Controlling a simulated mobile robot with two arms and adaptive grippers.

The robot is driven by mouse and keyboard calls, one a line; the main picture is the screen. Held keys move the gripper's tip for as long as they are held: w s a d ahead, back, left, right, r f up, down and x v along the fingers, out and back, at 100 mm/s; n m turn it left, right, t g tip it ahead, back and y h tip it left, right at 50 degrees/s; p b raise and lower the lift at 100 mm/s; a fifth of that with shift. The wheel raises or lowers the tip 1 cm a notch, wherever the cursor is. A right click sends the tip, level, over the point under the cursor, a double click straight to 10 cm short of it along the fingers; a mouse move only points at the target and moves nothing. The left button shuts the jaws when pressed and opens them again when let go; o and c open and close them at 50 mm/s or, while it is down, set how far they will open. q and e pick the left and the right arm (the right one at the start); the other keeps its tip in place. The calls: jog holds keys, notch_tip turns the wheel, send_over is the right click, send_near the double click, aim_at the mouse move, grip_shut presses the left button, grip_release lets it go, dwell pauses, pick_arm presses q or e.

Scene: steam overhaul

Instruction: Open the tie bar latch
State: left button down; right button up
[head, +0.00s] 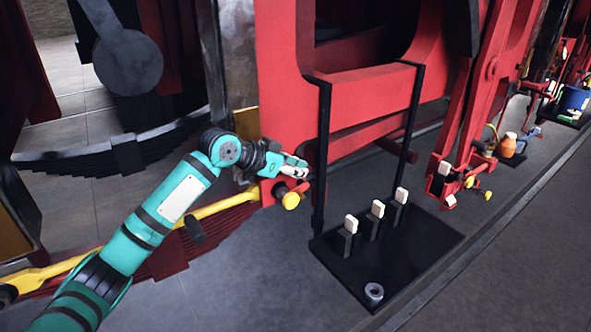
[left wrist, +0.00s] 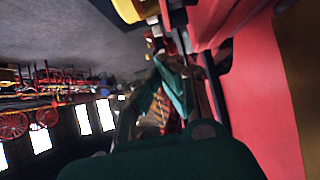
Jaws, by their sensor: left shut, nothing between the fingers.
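My left gripper (head: 297,166) is shut and empty in the head view. It is in front of the red frame, just above a small red block with a yellow knob (head: 290,200). A yellow tie bar (head: 215,208) runs from the lower left up to this block. Which part is the latch, and whether it is open, I cannot tell. Whether the fingers touch the block is also unclear. A yellow part (left wrist: 130,10) shows blurred at the top edge of the left wrist view. My right gripper is not in view.
The large red frame (head: 285,70) rises behind the gripper. A black base plate (head: 415,255) with two tall black posts and several pale-topped stubs stands to the right. A red linkage with yellow knobs (head: 468,182) is farther right. Grey floor (head: 240,285) is clear in front.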

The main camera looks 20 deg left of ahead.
pick_arm(q)
jog(key=r+b+v, duration=0.1)
jog(key=b+v, duration=0.3)
jog(key=v, duration=0.5)
jog(key=shift+r, duration=0.4)
jog(key=shift+w+d, duration=0.1)
